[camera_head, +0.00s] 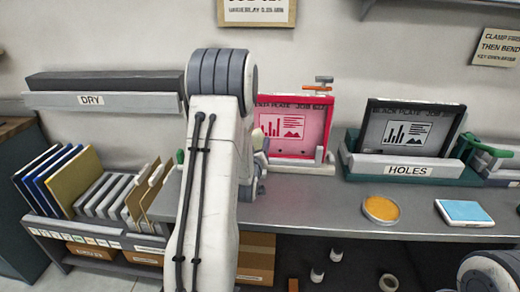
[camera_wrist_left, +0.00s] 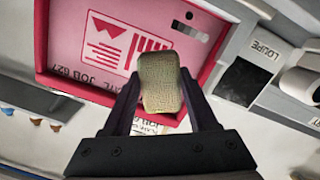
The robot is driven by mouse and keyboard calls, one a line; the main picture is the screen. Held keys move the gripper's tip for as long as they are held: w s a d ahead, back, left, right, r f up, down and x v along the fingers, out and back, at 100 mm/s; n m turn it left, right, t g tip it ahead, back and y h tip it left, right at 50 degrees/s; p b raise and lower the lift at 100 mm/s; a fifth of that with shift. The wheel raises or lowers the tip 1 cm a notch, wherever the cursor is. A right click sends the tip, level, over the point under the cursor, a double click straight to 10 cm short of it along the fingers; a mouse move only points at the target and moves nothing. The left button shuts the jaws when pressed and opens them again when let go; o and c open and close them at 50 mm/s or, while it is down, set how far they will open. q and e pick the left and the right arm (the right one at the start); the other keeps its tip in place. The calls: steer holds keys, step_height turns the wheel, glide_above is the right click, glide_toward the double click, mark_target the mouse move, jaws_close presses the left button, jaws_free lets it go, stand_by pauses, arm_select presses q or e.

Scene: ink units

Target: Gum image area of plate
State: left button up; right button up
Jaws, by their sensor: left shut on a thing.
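The pink plate (camera_head: 292,128) stands upright on a support at the back of the bench, with a bar chart and picture printed on it. It also shows upside down in the left wrist view (camera_wrist_left: 68,40). My left gripper (camera_wrist_left: 160,88) is shut on a yellow-green sponge (camera_wrist_left: 161,82), held in front of the plate's printed area. I cannot tell whether the sponge touches the plate. A round dish with orange contents (camera_head: 381,208) sits on the bench. My right gripper is out of view.
A dark plate (camera_head: 408,128) stands in a holder marked HOLES (camera_head: 402,168) at the right. A light blue pad (camera_head: 464,212) lies near the bench's front edge. A rack of folders (camera_head: 75,180) is at the left. A LOUPE label (camera_wrist_left: 266,50) shows beside the plate.

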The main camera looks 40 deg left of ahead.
mark_target(281, 130)
arm_select(q)
steer(key=x, duration=0.1)
steer(key=p+x, duration=0.1)
steer(key=x, duration=0.3)
steer(key=shift+w+a+r, duration=0.15)
steer(key=shift+a+r, duration=0.2)
steer(key=shift+x, duration=1.1)
stand_by(0.5)
